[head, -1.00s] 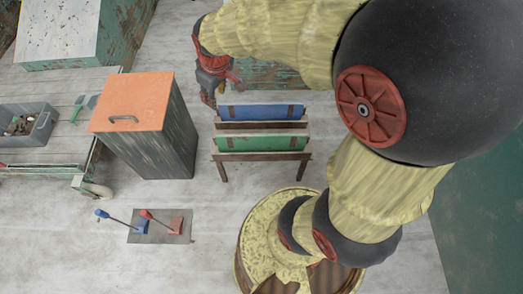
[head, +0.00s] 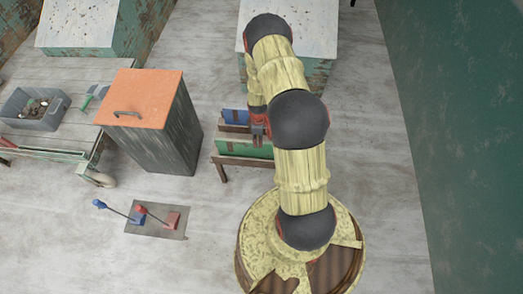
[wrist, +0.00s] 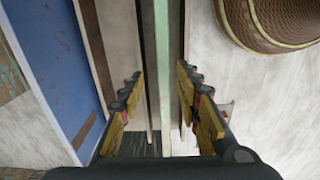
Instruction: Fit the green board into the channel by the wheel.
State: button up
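The green board (head: 236,148) stands on edge in a low wooden rack (head: 222,172), in front of a blue board (head: 235,116). My gripper (head: 261,137) is over the rack, at the green board. In the wrist view, my gripper (wrist: 160,108) is open, with one finger on each side of the green board's upper edge (wrist: 162,55) and visible gaps to both. The blue board (wrist: 55,65) lies outside the left finger. The wheel (head: 103,179) is at the cart's near right corner, beside a long rail-like channel (head: 45,151) along the cart's front. My arm hides the rack's right part.
A dark cabinet with an orange top (head: 143,95) stands between cart and rack. A grey bin (head: 32,108) of scraps and a green-handled scoop (head: 93,95) are on the cart. A lever plate (head: 155,219) lies on the floor. Pale-topped blocks stand behind.

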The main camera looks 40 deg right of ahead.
aim_at(261, 151)
jog(key=f, duration=0.3)
jog(key=shift+s+b, duration=0.35)
jog(key=f, duration=0.2)
jog(key=f+b, duration=0.1)
jog(key=f, duration=0.1)
jog(key=f+b, duration=0.1)
jog(key=f, duration=0.1)
jog(key=shift+s+d, duration=0.3)
jog(key=shift+s, duration=0.05)
jog(key=shift+c, duration=0.8)
grip_shut()
jog(key=shift+r, duration=0.1)
